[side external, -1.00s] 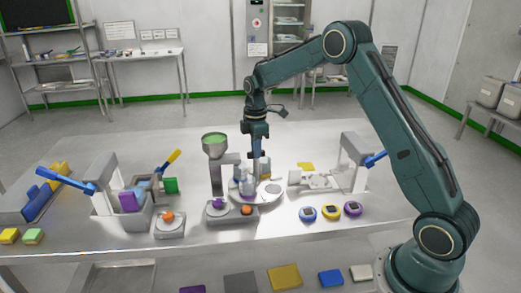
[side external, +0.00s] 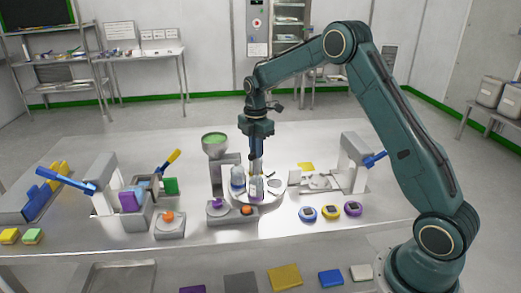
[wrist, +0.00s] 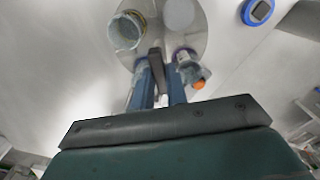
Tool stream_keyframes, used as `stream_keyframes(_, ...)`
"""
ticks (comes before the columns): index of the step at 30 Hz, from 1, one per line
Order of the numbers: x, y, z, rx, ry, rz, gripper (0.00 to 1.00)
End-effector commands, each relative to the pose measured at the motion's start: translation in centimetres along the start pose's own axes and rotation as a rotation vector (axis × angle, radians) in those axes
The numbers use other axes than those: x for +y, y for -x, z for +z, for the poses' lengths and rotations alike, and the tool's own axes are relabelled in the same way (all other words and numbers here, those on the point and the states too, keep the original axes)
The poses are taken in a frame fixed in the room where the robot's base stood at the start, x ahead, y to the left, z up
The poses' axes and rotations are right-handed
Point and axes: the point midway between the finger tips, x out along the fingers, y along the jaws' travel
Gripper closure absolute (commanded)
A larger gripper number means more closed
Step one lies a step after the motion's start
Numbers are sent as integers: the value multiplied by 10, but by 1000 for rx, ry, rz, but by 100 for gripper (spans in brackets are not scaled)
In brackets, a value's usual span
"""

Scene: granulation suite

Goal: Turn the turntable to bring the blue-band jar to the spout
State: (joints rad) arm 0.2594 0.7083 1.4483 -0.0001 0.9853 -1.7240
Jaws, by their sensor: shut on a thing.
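The round grey turntable (side external: 272,196) stands mid-bench and also shows in the wrist view (wrist: 205,40). A jar with a bluish band (side external: 237,177) is at its left, close to the spout stand (side external: 217,172) with its green-filled hopper (side external: 214,140). A jar with a purplish band (side external: 256,189) is at the front, and a yellowish one is partly hidden behind. In the wrist view, one jar (wrist: 126,32) is left of my fingers and another (wrist: 187,62) right. My gripper (wrist: 160,88) points down, shut on a grey upright peg (wrist: 155,60) of the turntable. Exact spout alignment is unclear.
Blue, yellow and purple round devices (side external: 331,212) lie right of the turntable. A grey press with a blue lever (side external: 354,165) stands at right, another (side external: 103,180) at left. An orange-knobbed unit (side external: 168,222) is front left. The front right bench is clear.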

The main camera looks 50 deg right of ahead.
Motion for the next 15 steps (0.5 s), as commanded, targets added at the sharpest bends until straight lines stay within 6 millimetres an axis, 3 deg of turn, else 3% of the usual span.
stream_keyframes(15, 1, 2, 0, -1, 106, 4, 100)
